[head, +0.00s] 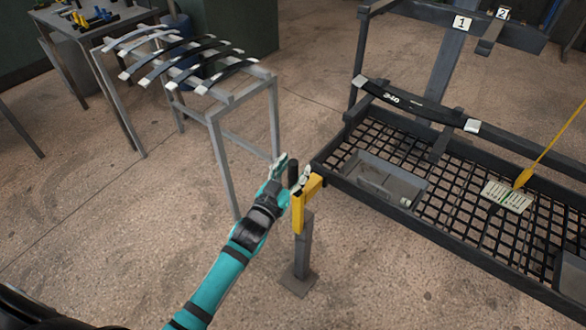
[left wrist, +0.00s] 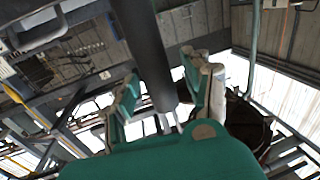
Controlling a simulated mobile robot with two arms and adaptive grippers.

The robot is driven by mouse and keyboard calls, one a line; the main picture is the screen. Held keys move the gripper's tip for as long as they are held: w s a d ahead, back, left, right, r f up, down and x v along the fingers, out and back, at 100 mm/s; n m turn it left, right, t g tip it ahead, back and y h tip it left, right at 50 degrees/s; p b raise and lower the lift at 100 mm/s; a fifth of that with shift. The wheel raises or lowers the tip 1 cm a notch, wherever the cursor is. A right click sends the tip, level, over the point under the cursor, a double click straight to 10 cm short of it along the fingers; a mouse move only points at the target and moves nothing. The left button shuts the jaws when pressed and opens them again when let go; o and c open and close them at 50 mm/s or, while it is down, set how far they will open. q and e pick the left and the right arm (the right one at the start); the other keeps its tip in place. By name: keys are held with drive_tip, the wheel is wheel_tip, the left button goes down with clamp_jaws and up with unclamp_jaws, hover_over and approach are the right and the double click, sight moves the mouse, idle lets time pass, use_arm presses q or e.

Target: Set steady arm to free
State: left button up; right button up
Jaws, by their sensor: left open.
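A yellow bracket (head: 306,199) with an upright black handle (head: 293,174) sits on a dark post (head: 303,245) at the near left corner of the mesh rack. It looks like the steady arm; no marking for free is readable. My left gripper (head: 290,178) is at the handle, open, with one finger on each side of it. In the left wrist view the handle (left wrist: 148,50) shows as a dark grey rod between the two teal fingers (left wrist: 166,88). Whether the fingers touch it I cannot tell. My right gripper is not in view.
The mesh rack (head: 470,188) holds a grey tray (head: 377,180) and a card (head: 508,196) under a yellow pointer (head: 524,177). A black leaf spring (head: 415,104) lies along its rear bar. A grey stand (head: 216,112) with several leaf springs is behind left. The floor between is clear.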

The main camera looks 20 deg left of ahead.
use_arm(q)
drive_tip(key=shift+c, duration=0.2)
clamp_jaws()
drive_tip(key=shift+f, duration=0.15)
